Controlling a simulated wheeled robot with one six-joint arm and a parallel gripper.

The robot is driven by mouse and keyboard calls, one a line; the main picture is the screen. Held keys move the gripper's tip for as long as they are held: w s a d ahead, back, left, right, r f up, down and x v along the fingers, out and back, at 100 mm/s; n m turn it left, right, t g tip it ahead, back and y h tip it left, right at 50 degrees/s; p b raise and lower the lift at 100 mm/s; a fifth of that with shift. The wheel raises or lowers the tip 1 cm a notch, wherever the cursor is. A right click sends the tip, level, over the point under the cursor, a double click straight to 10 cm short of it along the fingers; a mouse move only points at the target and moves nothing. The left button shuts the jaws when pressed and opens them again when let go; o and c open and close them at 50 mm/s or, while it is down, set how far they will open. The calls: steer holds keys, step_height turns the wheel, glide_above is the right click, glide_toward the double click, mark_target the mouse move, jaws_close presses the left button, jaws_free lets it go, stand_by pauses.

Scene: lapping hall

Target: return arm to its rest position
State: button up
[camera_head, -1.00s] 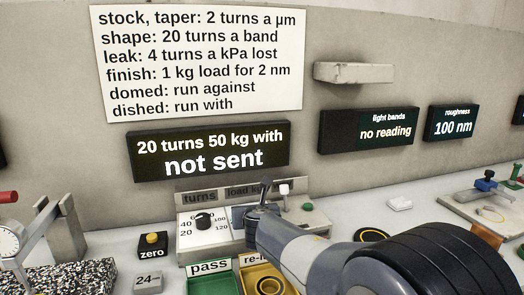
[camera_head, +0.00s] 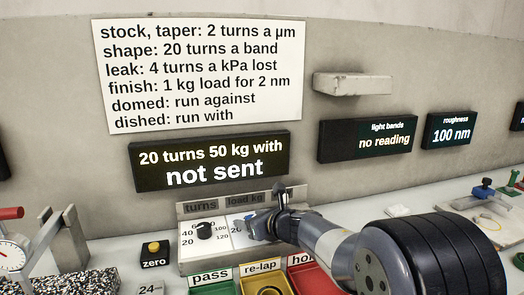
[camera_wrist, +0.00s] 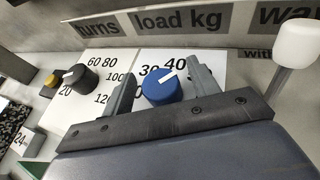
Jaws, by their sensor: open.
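My gripper (camera_head: 267,212) is at the load dial of the control panel (camera_head: 190,253). In the wrist view its two fingers (camera_wrist: 162,70) are spread, with the blue load knob (camera_wrist: 161,87) showing between them. I see a gap on each side of the knob, but cannot tell how far the fingertips are above the panel. The knob's white mark points up and right, near 40. In the head view my wrist and fingers mostly hide the knob. The black turns knob (camera_head: 205,230) is left of my gripper, also in the wrist view (camera_wrist: 82,81).
A white-topped lever (camera_wrist: 299,42) stands right of the load dial. Green pass (camera_head: 213,284), yellow re-lap (camera_head: 244,285) and red bins (camera_head: 305,279) lie in front of the panel. A zero button (camera_head: 153,252) is left. The display (camera_head: 210,163) reads "20 turns 50 kg with, not sent".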

steer(key=shift+n+g+y+p, duration=0.9)
steer(key=shift+n, duration=0.2)
steer(key=shift+d, duration=0.1)
